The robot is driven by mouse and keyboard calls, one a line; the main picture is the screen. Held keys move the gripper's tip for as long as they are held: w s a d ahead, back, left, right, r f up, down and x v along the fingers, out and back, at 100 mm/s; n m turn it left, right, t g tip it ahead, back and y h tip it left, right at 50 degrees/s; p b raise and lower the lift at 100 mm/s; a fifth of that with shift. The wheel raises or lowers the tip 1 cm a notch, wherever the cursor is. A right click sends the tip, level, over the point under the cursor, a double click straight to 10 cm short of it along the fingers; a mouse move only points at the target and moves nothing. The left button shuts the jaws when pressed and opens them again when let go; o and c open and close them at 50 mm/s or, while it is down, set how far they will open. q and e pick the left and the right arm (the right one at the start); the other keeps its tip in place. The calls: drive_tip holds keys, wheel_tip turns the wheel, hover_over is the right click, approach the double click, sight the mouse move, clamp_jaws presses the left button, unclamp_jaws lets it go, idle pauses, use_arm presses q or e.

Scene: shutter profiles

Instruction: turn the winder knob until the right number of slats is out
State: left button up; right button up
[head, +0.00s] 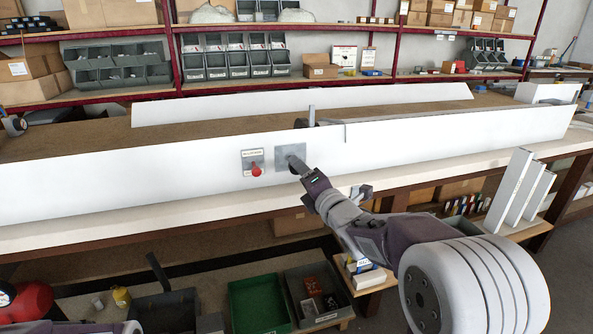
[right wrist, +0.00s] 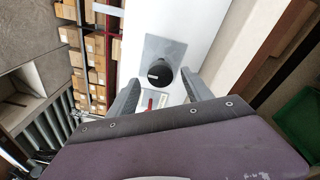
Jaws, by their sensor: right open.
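The winder knob (right wrist: 160,72) is a round black knob on a grey square plate (right wrist: 172,65) in the right wrist view. In the head view the plate (head: 283,152) sits on the front of a long white panel (head: 120,174), and my gripper mostly hides the knob. My right gripper (head: 293,161) points at the plate. In the right wrist view its two grey fingers are apart, one on each side of the knob; contact cannot be told. I cannot make out separate slats coming out. My left gripper is not clearly visible.
A red knob (head: 256,170) on a small labelled plate is just left of the winder plate. A second white panel (head: 300,101) runs behind along the brown bench top (head: 70,142). Upright white profiles (head: 511,188) stand at right. Bins, including a green one (head: 258,303), lie below.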

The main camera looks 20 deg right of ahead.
sight(296, 173)
drive_tip(key=shift+w+a, duration=0.15)
drive_tip(key=shift+w, duration=0.85)
drive_tip(key=shift+w+a, duration=0.15)
drive_tip(key=shift+w, duration=0.8)
clamp_jaws()
drive_tip(key=shift+f, duration=0.1)
